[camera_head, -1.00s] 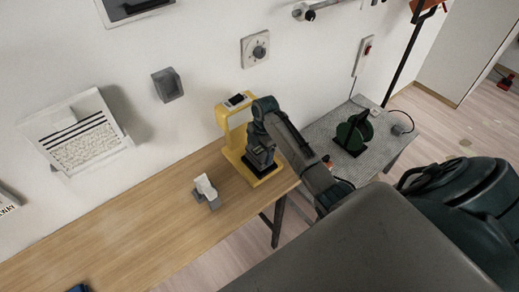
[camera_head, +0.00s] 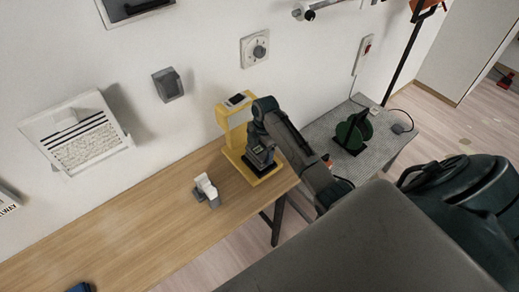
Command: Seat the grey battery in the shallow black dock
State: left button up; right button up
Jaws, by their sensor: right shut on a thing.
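My right gripper (camera_head: 261,153) points down over the base of a yellow stand (camera_head: 235,153) on the wooden table. It is shut on the grey battery (camera_head: 262,161), a dark grey block that shows just under the fingers and is partly hidden by them. The shallow black dock (camera_head: 263,171) shows as a dark patch on the yellow base, right under the battery. Whether the battery is fully down in the dock, or a little above it, I cannot tell. My left gripper is not in view.
A small white and grey object (camera_head: 206,190) stands on the wooden table (camera_head: 130,228) left of the stand. A grey side table (camera_head: 376,155) with a green reel (camera_head: 353,132) is to the right. The table's left part is mostly clear.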

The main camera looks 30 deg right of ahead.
jog(key=shift+r+p, duration=0.1)
jog(key=shift+p, duration=0.5)
dwell(0.7)
jog(key=shift+f+b, duration=0.85)
jog(key=shift+f, duration=0.6)
jog(key=o, duration=1.1)
jog(key=r+b, duration=0.1)
jog(key=r, duration=0.2)
jog(key=r+b, duration=0.1)
jog(key=r, duration=0.2)
jog(key=d+r+b, duration=0.1)
jog(key=r, duration=0.3)
jog(key=shift+d, duration=0.1)
jog(key=shift+r, duration=0.45)
